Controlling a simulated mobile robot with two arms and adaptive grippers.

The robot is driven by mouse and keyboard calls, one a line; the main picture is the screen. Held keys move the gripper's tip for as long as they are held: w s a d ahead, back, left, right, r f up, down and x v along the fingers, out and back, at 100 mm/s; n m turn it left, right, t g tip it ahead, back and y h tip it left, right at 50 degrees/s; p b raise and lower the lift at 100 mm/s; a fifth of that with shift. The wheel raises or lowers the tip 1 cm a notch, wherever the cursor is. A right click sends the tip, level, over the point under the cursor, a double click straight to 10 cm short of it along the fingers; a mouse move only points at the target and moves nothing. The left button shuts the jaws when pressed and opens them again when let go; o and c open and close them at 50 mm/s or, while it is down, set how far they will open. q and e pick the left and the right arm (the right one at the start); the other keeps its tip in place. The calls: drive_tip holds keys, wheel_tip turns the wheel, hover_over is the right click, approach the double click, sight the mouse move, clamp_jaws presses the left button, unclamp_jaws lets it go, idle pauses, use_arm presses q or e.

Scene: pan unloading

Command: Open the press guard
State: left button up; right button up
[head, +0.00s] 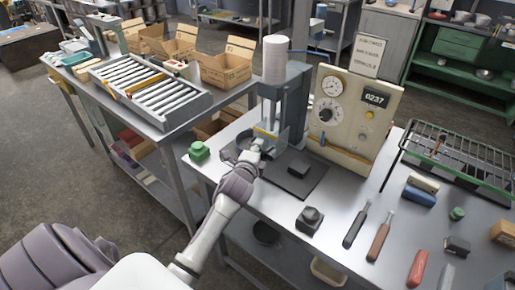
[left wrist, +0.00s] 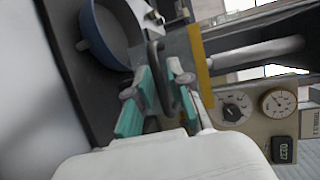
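The press (head: 290,100) stands on the metal bench with a white cylinder (head: 275,60) on top. Its guard, a clear grey panel with a yellow edge strip (head: 265,133), is at the front of the press. In the left wrist view the yellow strip (left wrist: 200,65) is upright beside a dark loop handle (left wrist: 155,60). My left gripper (head: 258,146) is at the guard's front. Its teal fingers (left wrist: 158,85) are on either side of the handle; whether they press on it I cannot tell. My right gripper is not in view.
A panel with gauges (head: 352,120) stands right of the press. A green button box (head: 199,151) sits at the bench's left corner. Tools (head: 379,236) and a wire rack (head: 455,155) lie to the right. A roller table (head: 155,90) is at the left. A blue round pan (left wrist: 100,40) is behind the handle.

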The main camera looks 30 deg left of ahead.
sight(257, 127)
use_arm(q)
clamp_jaws()
drive_tip(key=shift+r, duration=0.1)
wheel_tip(257, 127, up, 9)
drive_tip(key=p, duration=0.8)
drive_tip(key=shift+f, duration=0.3)
drive_tip(key=shift+o, duration=2.3)
unclamp_jaws()
drive_tip(key=shift+f, duration=0.1)
